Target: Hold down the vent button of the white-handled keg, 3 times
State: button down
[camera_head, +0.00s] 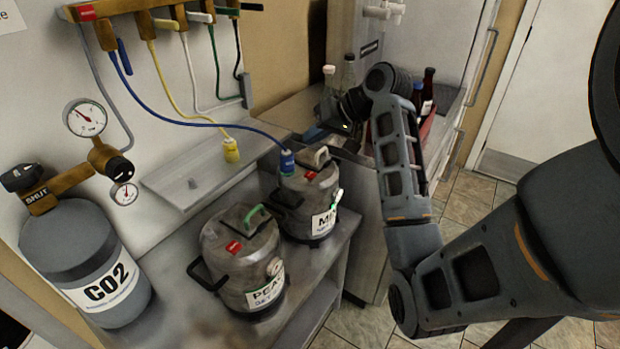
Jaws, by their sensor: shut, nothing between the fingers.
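The white-handled keg (295,215) is a grey metal keg at the back of the metal bench, with a pale handle (317,157) on its lid and a label that begins with "M". A blue connector on a blue hose sits on its top, beside a red tag. I cannot make out the vent button. The green-handled keg (225,245), labelled "PEA…", stands in front of it to the left. My gripper (338,132) is shut and empty, above and a little to the right of the white-handled keg, apart from it; its fingertips are hard to make out.
A CO2 cylinder (85,255) with gauges stands at the left. Coloured hoses hang from a wall manifold (110,8); the yellow one ends at a yellow connector (231,150). Bottles (348,75) stand behind my gripper. Tiled floor (465,215) is open at the right.

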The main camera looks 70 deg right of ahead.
jog(key=b, duration=0.5)
send_over(314, 175)
notch_tip(314, 175, down, 5)
jog(key=shift+d+f, duration=0.1)
jog(key=shift+f, duration=0.1)
jog(key=shift+f+b, duration=0.3)
jog(key=shift+f, duration=0.65)
jog(key=shift+f, duration=0.15)
dwell(0.7)
jog(key=shift+f, duration=0.25)
jog(key=shift+f, duration=0.6)
dwell(1.0)
jog(key=shift+r, duration=0.15)
jog(key=shift+r+p, duration=0.9)
jog(key=shift+p, duration=0.3)
notch_tip(314, 175, up, 5)
jog(key=p, duration=0.5)
